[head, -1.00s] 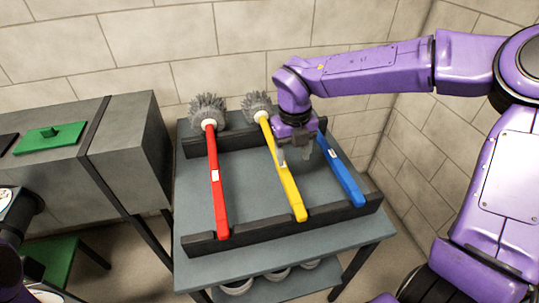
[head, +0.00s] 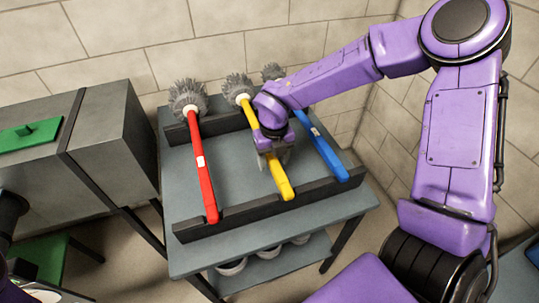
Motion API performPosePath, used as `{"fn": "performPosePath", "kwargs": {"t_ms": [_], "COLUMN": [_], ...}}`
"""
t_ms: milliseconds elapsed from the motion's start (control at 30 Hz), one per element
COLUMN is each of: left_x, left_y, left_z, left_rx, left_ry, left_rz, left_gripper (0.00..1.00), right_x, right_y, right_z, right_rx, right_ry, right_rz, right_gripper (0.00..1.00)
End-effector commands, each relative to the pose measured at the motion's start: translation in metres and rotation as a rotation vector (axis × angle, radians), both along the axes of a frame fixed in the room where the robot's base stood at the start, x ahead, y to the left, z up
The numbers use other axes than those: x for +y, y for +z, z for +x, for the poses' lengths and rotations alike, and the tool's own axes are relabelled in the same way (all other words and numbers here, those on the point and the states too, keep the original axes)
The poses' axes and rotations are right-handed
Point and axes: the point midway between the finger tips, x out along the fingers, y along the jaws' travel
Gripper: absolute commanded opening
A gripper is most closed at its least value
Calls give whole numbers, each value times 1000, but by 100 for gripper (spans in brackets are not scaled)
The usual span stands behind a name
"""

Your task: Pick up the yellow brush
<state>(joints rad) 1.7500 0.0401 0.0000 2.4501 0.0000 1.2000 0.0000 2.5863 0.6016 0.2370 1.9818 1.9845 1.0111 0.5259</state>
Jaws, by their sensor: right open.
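The yellow brush (head: 281,182) lies on the rack (head: 300,198), its grey bristle head (head: 238,87) at the back and its handle end on the front rail. My right gripper (head: 273,161) is over the middle of the yellow handle, pointing down, with its open fingers around or just above the handle; I cannot tell which. The gripper and wrist hide part of the handle. The dark shape at the left edge is part of my left arm; its gripper does not show.
A red brush (head: 203,170) lies to the left and a blue brush (head: 327,152) close to the right on the same rack. The table (head: 185,262) has a lower shelf with several round items. A grey duct (head: 118,140) stands at left. A tiled wall is behind.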

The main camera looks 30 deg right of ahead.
Motion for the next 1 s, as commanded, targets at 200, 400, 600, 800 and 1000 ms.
{"fn": "performPosePath", "kwargs": {"t_ms": [200,400,600,800,1000], "left_x": [0,0,0,0,0], "left_y": [0,0,0,-4,-16], "left_z": [0,0,0,0,0], "left_rx": [0,0,0,0,0], "left_ry": [0,0,0,0,0], "left_rz": [0,0,0,0,0], "left_gripper": [43,43,43,43,43], "right_x": [0,0,0,8,53], "right_y": [0,1,7,40,93], "right_z": [0,0,1,-1,-12], "right_rx": [0,0,-2,-3,-3], "right_ry": [0,1,1,4,6], "right_rz": [0,0,0,0,-1], "right_gripper": [1,0,0,0,0]}}
